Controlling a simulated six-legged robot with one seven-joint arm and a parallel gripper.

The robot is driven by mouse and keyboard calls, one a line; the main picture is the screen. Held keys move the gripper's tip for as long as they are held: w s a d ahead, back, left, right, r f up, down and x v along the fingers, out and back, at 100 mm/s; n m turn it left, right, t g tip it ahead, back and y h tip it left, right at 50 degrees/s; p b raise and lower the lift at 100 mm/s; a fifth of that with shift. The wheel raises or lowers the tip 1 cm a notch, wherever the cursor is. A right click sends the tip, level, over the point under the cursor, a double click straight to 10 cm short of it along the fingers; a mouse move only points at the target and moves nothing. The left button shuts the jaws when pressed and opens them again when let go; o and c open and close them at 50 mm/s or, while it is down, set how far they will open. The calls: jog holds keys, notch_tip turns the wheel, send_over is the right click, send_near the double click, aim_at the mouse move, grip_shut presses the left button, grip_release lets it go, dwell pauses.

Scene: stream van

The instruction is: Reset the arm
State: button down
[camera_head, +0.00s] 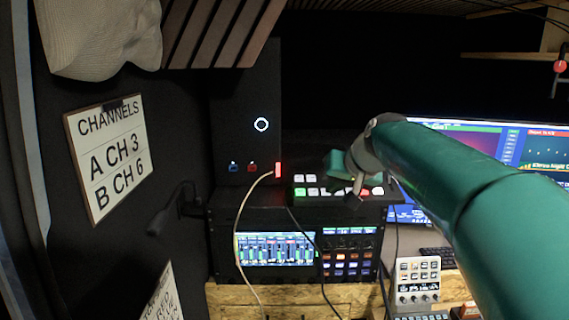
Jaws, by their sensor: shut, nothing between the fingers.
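My green arm (480,190) reaches in from the lower right toward the middle of the view. My gripper (356,186) is at its far end, small and partly hidden by the arm's grey wrist. It is shut and holds nothing. It shows in front of the black switcher panel (310,190) with lit white, green and red buttons. I cannot tell whether it touches the panel.
A rack unit with a lit screen (275,249) sits below the panel. A thin cable (243,215) hangs before it. A monitor (500,145) stands behind my arm. A small white control box (417,279) is at lower right. A channel sign (108,160) hangs left.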

jog(key=s+d+f+g+h, duration=0.1)
jog(key=s+f, duration=0.4)
jog(key=s, duration=0.5)
jog(key=s+d+f+h, duration=0.1)
jog(key=s+f, duration=0.5)
jog(key=s, duration=0.4)
jog(key=s+d+f+g+h, duration=0.1)
jog(key=s+f, duration=0.4)
jog(key=s, duration=0.5)
jog(key=shift+s+d+f+g, duration=0.15)
jog(key=shift+d+f+g, duration=0.1)
jog(key=shift+f+g, duration=0.1)
